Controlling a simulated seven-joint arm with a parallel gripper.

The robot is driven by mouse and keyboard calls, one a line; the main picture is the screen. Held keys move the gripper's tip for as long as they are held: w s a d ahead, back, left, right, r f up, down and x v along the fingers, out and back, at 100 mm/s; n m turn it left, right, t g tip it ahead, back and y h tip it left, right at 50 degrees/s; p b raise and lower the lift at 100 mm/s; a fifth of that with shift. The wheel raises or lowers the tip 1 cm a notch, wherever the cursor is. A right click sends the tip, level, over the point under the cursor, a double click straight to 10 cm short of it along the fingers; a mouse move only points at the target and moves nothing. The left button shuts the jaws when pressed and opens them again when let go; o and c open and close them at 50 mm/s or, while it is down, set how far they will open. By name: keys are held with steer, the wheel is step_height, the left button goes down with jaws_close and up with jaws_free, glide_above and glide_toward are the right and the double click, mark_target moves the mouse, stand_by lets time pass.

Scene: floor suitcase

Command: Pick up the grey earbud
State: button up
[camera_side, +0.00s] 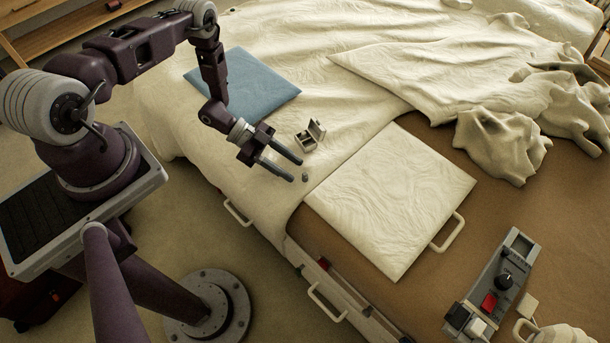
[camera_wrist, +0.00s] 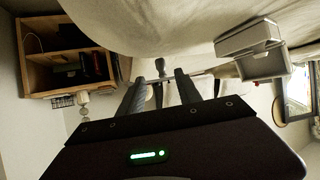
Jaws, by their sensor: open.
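The small grey earbud (camera_side: 305,177) lies on the cream cloth of the bed, just beyond my fingertips in the side view. In the wrist view a small dark grey piece that looks like the earbud (camera_wrist: 160,68) shows between the fingertips. My gripper (camera_side: 296,170) is open, low over the cloth, with its fingers pointing at the earbud. In the wrist view my gripper (camera_wrist: 160,80) has its two fingers apart. Whether the fingers touch the earbud I cannot tell.
An open grey case (camera_side: 309,136) stands close beside the fingers; it also shows in the wrist view (camera_wrist: 252,50). A cream quilted pad (camera_side: 392,195) lies to the right, a blue cloth (camera_side: 258,85) behind. A grey control box (camera_side: 500,285) sits at lower right.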

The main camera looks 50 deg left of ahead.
mark_target(300, 178)
steer(key=x, duration=0.3)
steer(key=shift+w+d+f, duration=0.1)
steer(key=shift+w+d, duration=0.15)
steer(key=shift+w, duration=0.05)
jaws_close()
